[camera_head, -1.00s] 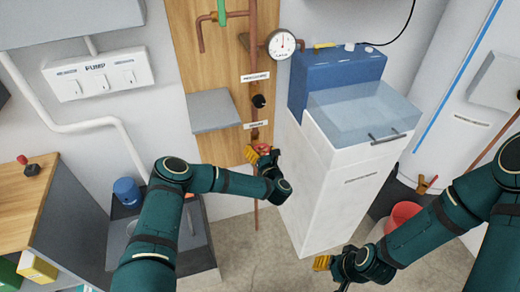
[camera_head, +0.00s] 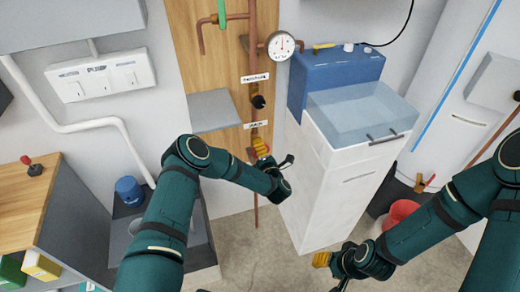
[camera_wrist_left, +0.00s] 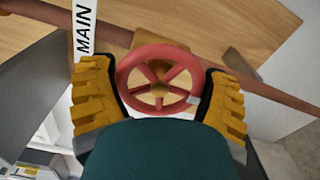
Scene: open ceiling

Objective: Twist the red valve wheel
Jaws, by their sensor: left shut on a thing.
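The red valve wheel (camera_wrist_left: 158,51) faces the left wrist view, round with spokes, on a copper pipe beside a white "MAIN" label (camera_wrist_left: 84,32). My left gripper (camera_wrist_left: 160,95) is shut on the wheel, one yellow ribbed finger pad at each side of its rim. In the head view my left gripper (camera_head: 261,147) is at the pipe below the black knob, and the wheel is mostly hidden behind it. My right gripper (camera_head: 322,260) hangs low over the floor, away from the wheel; its opening cannot be made out.
A wooden panel (camera_head: 226,70) carries the copper pipe, a round gauge (camera_head: 280,45) and a black knob (camera_head: 258,101). A grey ledge (camera_head: 214,111) juts out left of the pipe. A white cabinet (camera_head: 330,200) stands close on the right. A red bucket (camera_head: 402,212) is farther right.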

